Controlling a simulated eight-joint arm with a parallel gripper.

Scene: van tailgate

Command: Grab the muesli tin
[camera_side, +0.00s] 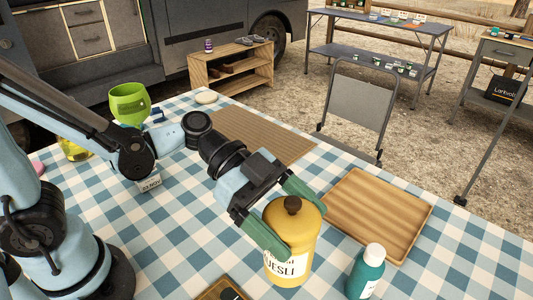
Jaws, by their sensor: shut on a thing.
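The muesli tin (291,266) is a yellow canister with a dark brown knob on its lid and a white label reading "UESLI". It stands upright near the front middle of the checked table. My gripper (283,220) has its green fingers around the upper part of the tin, one on the left side and one behind toward the right. It is shut on the tin. Part of the tin's left side is hidden by the near finger. I cannot tell whether its base touches the cloth.
A wooden tray (385,210) lies just right of the tin. A teal bottle (366,272) with a white cap stands close at the lower right. A brown slatted mat (262,135) and a green cup (129,103) are farther back. A folding chair (358,105) stands behind the table.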

